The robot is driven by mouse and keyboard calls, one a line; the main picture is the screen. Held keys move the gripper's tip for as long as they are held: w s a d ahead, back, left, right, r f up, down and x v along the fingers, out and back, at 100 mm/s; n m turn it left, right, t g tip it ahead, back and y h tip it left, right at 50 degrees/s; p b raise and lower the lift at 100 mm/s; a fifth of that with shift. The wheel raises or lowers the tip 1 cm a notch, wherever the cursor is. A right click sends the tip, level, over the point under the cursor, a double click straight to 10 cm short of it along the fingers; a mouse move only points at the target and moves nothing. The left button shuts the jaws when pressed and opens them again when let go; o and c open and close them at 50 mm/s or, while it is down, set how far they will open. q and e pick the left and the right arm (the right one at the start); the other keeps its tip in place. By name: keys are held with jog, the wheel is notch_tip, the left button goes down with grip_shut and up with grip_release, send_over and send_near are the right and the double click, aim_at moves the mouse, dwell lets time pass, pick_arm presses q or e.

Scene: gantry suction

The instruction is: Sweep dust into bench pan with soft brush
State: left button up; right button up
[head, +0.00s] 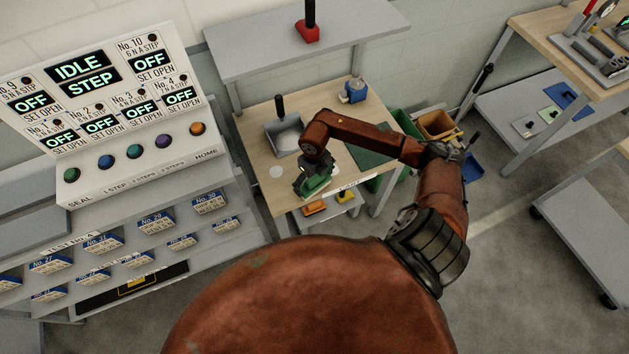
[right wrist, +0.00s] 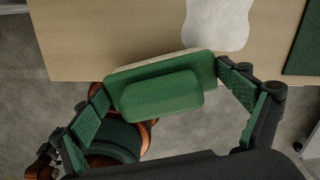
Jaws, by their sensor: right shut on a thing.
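My right gripper (head: 312,187) is shut on a green block-shaped soft brush at the front edge of the wooden bench. In the right wrist view the brush (right wrist: 160,95) sits between the two green-padded fingers, with a pale strip along its far side. A grey bench pan (head: 271,134) with an upright dark handle stands at the back left of the bench. A pale, wavy-edged patch (right wrist: 218,25), perhaps dust, lies on the bench beyond the brush. I cannot tell whether the brush touches the bench. My left gripper is not in view.
A green mat (head: 368,153) lies right of the brush, and a blue device (head: 354,91) stands behind it. A small pale disc (head: 276,171) lies near the bench's left edge. A grey shelf (head: 340,35) stands behind; a control panel (head: 130,150) is at left.

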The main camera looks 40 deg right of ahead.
jog(key=shift+f+b, duration=0.35)
jog(key=shift+f, duration=0.05)
